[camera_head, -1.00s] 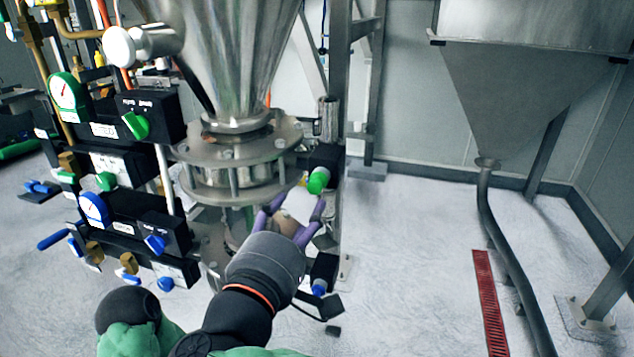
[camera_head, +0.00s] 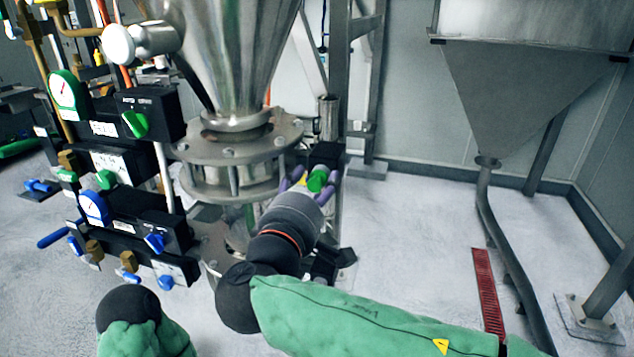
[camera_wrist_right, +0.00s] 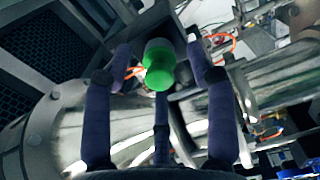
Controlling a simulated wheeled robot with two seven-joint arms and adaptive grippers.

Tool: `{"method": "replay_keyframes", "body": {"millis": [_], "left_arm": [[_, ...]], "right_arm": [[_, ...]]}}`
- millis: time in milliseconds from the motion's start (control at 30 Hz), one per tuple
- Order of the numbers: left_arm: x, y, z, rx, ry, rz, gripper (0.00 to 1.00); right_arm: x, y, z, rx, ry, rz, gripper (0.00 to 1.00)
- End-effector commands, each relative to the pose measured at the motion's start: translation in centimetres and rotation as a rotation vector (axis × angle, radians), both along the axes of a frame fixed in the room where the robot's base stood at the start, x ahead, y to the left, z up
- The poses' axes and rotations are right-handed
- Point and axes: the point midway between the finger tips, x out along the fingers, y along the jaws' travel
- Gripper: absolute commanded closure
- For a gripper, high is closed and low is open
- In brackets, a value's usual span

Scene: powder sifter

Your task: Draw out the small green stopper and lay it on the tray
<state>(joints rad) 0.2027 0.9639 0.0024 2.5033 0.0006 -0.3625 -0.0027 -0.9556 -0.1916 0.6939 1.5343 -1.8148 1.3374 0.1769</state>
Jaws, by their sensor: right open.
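The small green stopper (camera_head: 318,179) sticks out of a black box (camera_head: 327,156) beside the flanged collar under the steel cone. In the right wrist view the stopper (camera_wrist_right: 158,68) shows as a green cylinder with a paler far part, between my fingers. My right gripper (camera_head: 312,184) has purple fingers spread around the stopper; in the wrist view the gripper (camera_wrist_right: 160,60) is open, with gaps between the fingers and the stopper. My left gripper is not in view. I cannot make out a tray in either view.
The steel cone (camera_head: 227,60) and its bolted flange (camera_head: 237,138) stand close to the left of my right gripper. A panel with gauges and a green knob (camera_head: 135,124) is further left. The floor (camera_head: 410,230) to the right is clear up to a red grate (camera_head: 488,300).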

Motion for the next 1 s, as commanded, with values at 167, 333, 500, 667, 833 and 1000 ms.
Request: {"method": "replay_keyframes", "body": {"millis": [167,333,500,667,833,1000], "left_arm": [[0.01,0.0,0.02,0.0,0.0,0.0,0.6],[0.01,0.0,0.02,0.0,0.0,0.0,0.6],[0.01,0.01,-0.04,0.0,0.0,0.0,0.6],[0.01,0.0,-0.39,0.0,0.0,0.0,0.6],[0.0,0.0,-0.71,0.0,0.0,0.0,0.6],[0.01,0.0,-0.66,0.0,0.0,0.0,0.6]], "right_arm": [[0.0,-0.01,0.02,0.0,0.0,0.0,0.43],[-0.01,-0.01,0.02,0.0,0.0,0.0,0.43],[-0.01,-0.01,0.0,0.001,0.0,0.0,0.43],[-0.02,0.01,-0.07,0.001,0.0,0.0,0.43],[-0.02,0.0,-0.04,0.001,0.001,0.0,0.43],[-0.02,0.0,0.05,0.001,0.0,0.0,0.43]]}}
